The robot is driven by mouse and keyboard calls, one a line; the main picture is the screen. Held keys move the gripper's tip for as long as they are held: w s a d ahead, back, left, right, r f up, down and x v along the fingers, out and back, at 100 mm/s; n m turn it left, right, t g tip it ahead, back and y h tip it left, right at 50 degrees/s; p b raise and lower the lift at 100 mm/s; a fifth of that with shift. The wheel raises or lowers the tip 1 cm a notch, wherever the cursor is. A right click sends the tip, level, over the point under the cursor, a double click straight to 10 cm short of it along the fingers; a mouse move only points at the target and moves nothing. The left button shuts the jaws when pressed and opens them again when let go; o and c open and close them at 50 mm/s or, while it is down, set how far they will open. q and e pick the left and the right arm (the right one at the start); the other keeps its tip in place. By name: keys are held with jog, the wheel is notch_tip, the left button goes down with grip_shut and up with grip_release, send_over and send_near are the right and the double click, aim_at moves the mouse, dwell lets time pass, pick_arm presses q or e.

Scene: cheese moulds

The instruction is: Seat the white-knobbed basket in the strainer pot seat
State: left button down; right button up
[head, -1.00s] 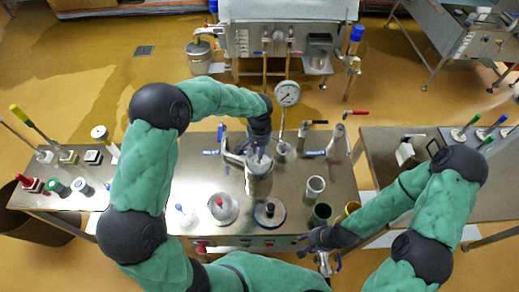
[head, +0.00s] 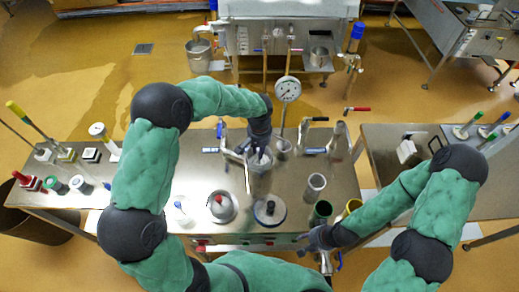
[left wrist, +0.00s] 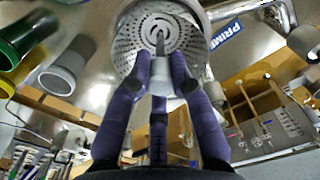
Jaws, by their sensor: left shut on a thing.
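My left gripper (left wrist: 160,84) is shut on the white knob (left wrist: 163,74) of the basket, with its purple fingers around it. The basket's round perforated metal plate (left wrist: 132,40) and thin central stem show beyond the fingertips in the left wrist view.
A red-knobbed lid (head: 221,206) and a dark-knobbed disc (head: 269,211) stand in front of the pot. Grey (head: 315,186), green (head: 321,211) and yellow cups stand to the right. A pressure gauge (head: 288,89) and valve handles are behind. Several knobbed pieces stand at the left.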

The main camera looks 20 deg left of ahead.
aim_at(259, 162)
pick_arm(q)
jog(key=shift+f+b, duration=3.05)
jog(key=shift+f, duration=1.15)
jog(key=c, duration=1)
grip_release()
jog(key=shift+c, duration=0.2)
notch_tip(259, 162, up, 12)
